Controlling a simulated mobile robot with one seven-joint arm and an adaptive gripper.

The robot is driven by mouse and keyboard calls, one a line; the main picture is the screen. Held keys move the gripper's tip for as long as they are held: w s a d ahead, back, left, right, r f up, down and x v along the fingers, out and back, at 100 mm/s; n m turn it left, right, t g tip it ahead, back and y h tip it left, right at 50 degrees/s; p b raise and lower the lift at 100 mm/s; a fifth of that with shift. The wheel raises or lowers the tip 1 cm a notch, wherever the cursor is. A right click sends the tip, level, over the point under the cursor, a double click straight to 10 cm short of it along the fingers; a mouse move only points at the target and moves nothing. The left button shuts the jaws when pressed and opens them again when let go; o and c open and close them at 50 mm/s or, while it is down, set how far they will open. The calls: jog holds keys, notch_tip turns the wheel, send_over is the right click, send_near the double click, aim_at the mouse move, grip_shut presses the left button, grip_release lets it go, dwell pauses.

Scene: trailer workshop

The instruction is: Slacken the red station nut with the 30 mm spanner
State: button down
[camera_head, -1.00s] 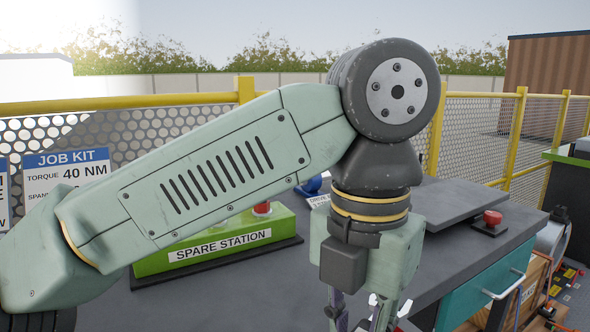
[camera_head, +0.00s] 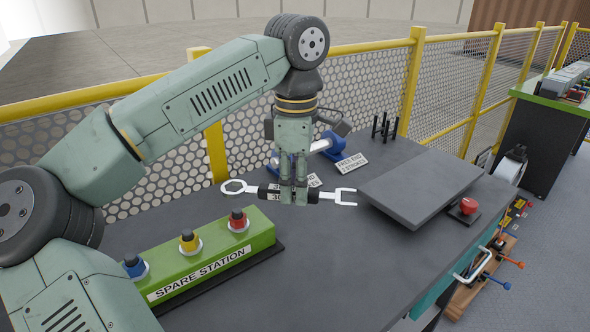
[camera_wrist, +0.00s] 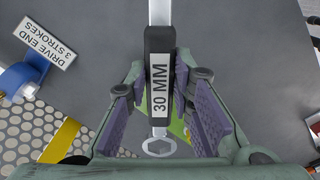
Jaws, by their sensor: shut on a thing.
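My gripper (camera_head: 293,198) is shut on the black grip of the spanner (camera_head: 270,193), holding it above the grey bench. The grip label reads 30 MM in the wrist view (camera_wrist: 158,88). The spanner lies roughly level, its ring end to the left and its open jaw to the right in the head view. The red nut (camera_head: 238,219) sits at the right end of the green block (camera_head: 222,257) labelled SPARE STATION. A yellow nut (camera_head: 189,240) and a blue nut (camera_head: 134,265) sit along the same block. The spanner is apart from the red nut.
A raised grey plate (camera_head: 420,187) and a red button (camera_head: 468,206) are at the bench's right. Blue fittings, including one (camera_head: 330,146) behind my gripper, stand at the back with stroke placards (camera_head: 352,165). A yellow-railed mesh fence (camera_head: 365,47) borders the bench.

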jog(key=shift+s, duration=0.1)
jog(key=s+a+f+m+b, duration=0.3)
jog(key=s+m, duration=0.2)
jog(key=m, duration=0.1)
jog(key=shift+s+f+m, duration=0.3)
jog(key=shift+f, duration=0.1)
dwell(0.3)
jog(key=shift+f, duration=0.15)
dwell(0.8)
jog(key=shift+f+b, duration=0.55)
jog(key=shift+f, duration=0.2)
dwell(0.6)
jog(key=shift+f+b, duration=0.9)
jog(key=shift+b, duration=0.05)
jog(key=shift+w+d+r+n, duration=0.1)
jog(key=shift+w+d+n, duration=0.35)
jog(key=shift+w+n, duration=0.3)
jog(key=shift+w+d+n, duration=0.45)
jog(key=shift+w+n, duration=0.1)
jog(key=shift+n, duration=0.4)
